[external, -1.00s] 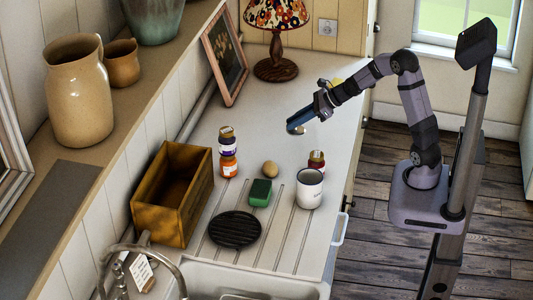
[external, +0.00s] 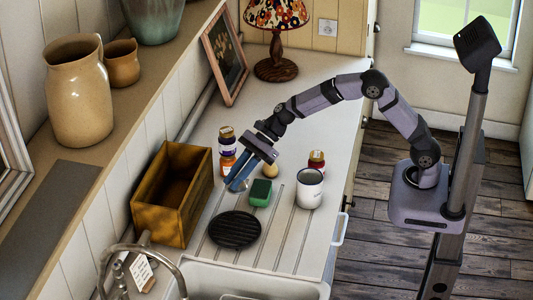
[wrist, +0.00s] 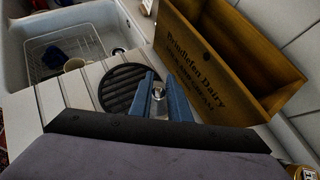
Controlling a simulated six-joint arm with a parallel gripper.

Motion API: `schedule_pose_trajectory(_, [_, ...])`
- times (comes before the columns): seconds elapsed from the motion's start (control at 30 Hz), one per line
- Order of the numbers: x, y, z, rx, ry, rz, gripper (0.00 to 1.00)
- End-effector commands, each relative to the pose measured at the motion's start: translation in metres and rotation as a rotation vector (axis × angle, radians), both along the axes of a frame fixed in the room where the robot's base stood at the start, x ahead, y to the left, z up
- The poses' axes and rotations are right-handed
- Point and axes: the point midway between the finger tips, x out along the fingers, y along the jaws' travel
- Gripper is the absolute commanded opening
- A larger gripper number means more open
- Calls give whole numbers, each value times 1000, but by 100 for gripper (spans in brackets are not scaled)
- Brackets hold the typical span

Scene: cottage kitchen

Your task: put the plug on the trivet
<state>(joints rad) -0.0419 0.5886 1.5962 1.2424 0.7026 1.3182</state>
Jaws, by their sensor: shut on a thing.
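The plug (wrist: 158,93) is a small, shiny metallic piece between the blue fingers of my gripper (wrist: 161,84) in the wrist view. My gripper (external: 239,184) is shut on it and points down above the counter in the external view, up and right of the trivet and left of the green block. The trivet (external: 235,230) is a round, black, ribbed disc lying flat on the drainboard near the sink. It also shows in the wrist view (wrist: 115,88), just beyond and left of the fingertips, with nothing on it.
A wooden crate (external: 142,218) stands left of the trivet. A green block (external: 260,194), a white mug (external: 309,189), an egg-like brown object (external: 270,171) and jars (external: 227,152) stand close around my gripper. The sink (wrist: 30,58) lies beyond the trivet.

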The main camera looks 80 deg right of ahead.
Motion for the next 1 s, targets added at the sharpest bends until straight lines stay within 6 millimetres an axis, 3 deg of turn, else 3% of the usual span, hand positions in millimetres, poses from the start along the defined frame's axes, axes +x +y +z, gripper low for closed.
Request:
schedule_pose_trajectory(0.03, [-2,20,1,-2,-1,33,0])
schedule_pose_trajectory(0.1, [-5,41,2,-4,-2,66,0])
schedule_pose_trajectory(0.3, [-12,76,4,-7,-4,122,0])
schedule_pose_trajectory(0.57, [-14,84,2,-7,-4,134,0])
schedule_pose_trajectory(1.0, [-13,83,-53,-7,-4,133,0])
